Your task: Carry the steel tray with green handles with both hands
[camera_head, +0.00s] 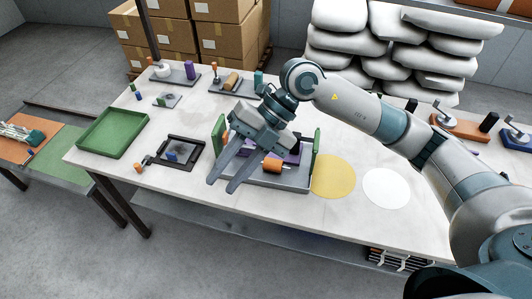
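The steel tray (285,186) stands on the white table, with green handles at its left (219,128) and right (316,150) ends. An orange cylinder (271,166) and purple parts (291,157) lie in it. My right gripper (222,187) reaches in from the right over the tray, hiding much of its left and middle. Its two fingers are apart with nothing between them, pointing down and left past the tray's front left corner. It is not on either handle. Whether it touches the tray cannot be told. My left gripper is not in view.
Left of the steel tray are a black frame (187,139) and a green tray (112,128). Small fixtures (176,75) stand along the back. A yellow disc (333,178) and a white disc (386,187) lie to the right. Another table with a green mat (62,156) stands at left.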

